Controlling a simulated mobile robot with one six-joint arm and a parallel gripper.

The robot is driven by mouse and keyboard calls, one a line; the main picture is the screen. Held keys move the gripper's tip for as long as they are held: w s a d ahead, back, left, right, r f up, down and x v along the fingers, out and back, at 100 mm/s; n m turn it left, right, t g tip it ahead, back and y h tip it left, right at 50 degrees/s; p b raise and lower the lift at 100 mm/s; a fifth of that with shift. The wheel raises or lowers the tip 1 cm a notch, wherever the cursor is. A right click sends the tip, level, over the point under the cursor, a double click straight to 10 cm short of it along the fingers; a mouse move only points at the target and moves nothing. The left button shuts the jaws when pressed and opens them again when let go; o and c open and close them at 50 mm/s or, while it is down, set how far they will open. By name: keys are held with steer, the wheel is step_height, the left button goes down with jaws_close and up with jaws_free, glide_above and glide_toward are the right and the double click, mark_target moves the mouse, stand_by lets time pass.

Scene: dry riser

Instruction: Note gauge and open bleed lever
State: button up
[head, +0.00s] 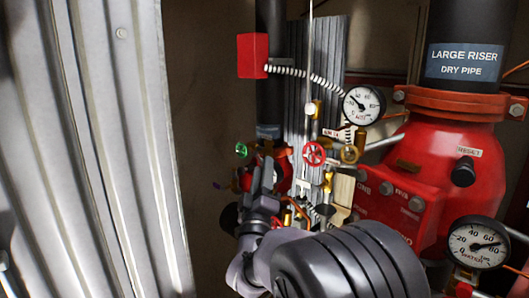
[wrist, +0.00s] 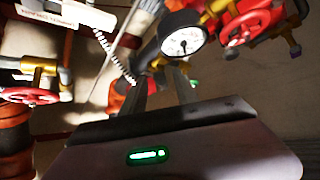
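The upper white-faced gauge (head: 363,105) hangs right of the grey ribbed panel; its needle appears to point up and left. A lower gauge (head: 478,242) at the right has its needle pointing right. A gauge also shows in the wrist view (wrist: 183,42), beyond my fingers. I cannot tell which small part is the bleed lever; brass fittings and a red handwheel (head: 314,154) sit below the upper gauge. My gripper (head: 266,180) is in front of the small valves, partly hidden by my arm. In the wrist view its fingers (wrist: 157,85) are apart with nothing clearly between them.
A corrugated metal sheet (head: 100,150) stands close on the left. The large red riser valve (head: 410,180) fills the right, under a black pipe labelled LARGE RISER DRY PIPE. A red box (head: 252,56) with a coiled conduit is above. A green handwheel (head: 241,150) is left of my gripper.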

steer(key=shift+x, duration=1.1)
steer(key=shift+f, duration=0.1)
steer(key=shift+d, duration=0.1)
jaws_close()
steer(key=shift+f, duration=0.1)
